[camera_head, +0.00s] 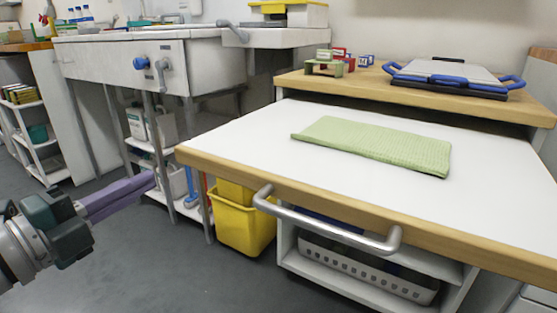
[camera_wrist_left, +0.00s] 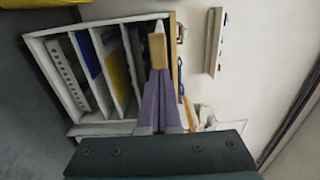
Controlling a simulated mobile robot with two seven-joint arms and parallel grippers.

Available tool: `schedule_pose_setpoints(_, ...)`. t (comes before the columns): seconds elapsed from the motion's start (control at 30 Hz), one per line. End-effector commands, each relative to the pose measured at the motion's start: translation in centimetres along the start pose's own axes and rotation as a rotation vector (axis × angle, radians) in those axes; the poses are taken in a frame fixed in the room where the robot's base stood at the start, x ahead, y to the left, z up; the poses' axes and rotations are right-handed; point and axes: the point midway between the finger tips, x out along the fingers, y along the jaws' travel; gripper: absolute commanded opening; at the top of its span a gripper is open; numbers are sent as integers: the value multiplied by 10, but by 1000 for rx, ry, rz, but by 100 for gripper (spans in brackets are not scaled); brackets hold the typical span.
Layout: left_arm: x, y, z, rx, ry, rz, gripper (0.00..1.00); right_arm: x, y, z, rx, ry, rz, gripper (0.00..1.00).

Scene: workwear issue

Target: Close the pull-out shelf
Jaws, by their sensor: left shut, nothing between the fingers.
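The pull-out shelf (camera_head: 250,135) is a white board with a wooden front edge, and it stands far out from under the wooden worktop (camera_head: 300,82). A metal bar handle (camera_head: 325,226) is fixed to its front edge. A folded green cloth (camera_head: 375,144) lies flat on the shelf. My left gripper (camera_head: 153,180) is shut and empty, with its purple fingers to the left of the shelf's front left corner, apart from the handle. In the left wrist view the shut fingers (camera_wrist_left: 160,78) point toward the cabinet. My right gripper is not in view.
A blue-handled press-like device (camera_head: 447,75) and small coloured blocks (camera_head: 330,62) sit on the worktop. A yellow bin (camera_head: 243,232) stands on the floor left of the cabinet, near a sink unit (camera_head: 130,60). The grey floor (camera_head: 150,270) in front is clear.

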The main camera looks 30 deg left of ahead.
Motion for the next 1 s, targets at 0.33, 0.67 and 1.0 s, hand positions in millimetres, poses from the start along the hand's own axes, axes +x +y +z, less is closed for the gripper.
schedule_pose_setpoints(0.33, 57, 2, 0, -1, 0, 0, 0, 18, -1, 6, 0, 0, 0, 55)
schedule_pose_setpoints(0.67, 66, 1, 0, -2, -1, 2, 0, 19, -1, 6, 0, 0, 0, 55)
schedule_pose_setpoints(1.0, 70, 1, 0, -1, -1, 1, 0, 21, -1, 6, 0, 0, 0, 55)
